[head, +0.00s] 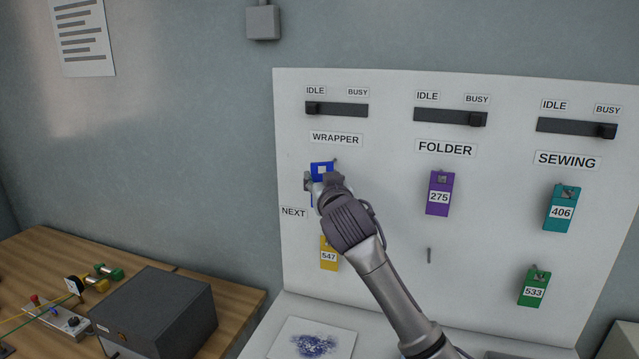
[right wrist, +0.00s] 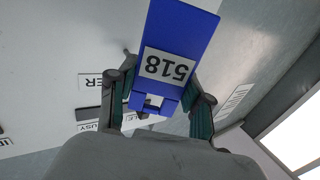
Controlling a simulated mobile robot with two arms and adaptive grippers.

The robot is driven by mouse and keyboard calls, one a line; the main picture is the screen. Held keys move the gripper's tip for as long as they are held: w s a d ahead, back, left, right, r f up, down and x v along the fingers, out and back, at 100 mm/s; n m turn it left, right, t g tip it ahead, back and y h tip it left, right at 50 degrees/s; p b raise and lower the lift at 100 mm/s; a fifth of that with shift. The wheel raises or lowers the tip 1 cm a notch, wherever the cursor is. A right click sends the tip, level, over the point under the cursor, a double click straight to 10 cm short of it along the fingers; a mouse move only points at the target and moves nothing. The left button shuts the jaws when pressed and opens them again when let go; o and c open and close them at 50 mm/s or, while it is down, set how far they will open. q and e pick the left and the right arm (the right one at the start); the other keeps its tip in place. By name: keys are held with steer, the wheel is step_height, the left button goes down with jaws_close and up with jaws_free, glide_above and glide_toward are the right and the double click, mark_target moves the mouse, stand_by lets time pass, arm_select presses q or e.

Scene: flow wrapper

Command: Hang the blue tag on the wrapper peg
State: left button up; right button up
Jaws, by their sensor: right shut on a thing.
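The blue tag (head: 321,169), numbered 518, is held in front of the white board just below the WRAPPER label (head: 336,138). My right gripper (head: 322,181) is shut on the tag, and its wrist hides most of the tag in the head view. In the right wrist view the blue tag (right wrist: 185,28) shows upside down between the two fingers, with its slot end toward the palm. The wrapper peg is not clearly visible behind the tag and gripper. I cannot tell whether it passes through the slot. My left gripper is not in view.
A yellow tag (head: 328,256) hangs below, near NEXT. Purple (head: 440,184), teal (head: 562,195) and green (head: 534,291) tags hang to the right. A bare peg (head: 429,255) is under the purple tag. Sliders top each column. A dark box (head: 155,308) sits on the wooden table.

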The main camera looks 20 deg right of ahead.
steer(key=w+d+f, duration=0.1)
steer(key=w+d, duration=0.2)
steer(key=w, duration=0.2)
steer(key=shift+d+b, duration=0.25)
steer(key=shift+b, duration=0.1)
stand_by(0.3)
steer(key=shift+w+f, duration=0.1)
steer(key=shift+f, duration=0.05)
stand_by(0.5)
steer(key=o, duration=1.2)
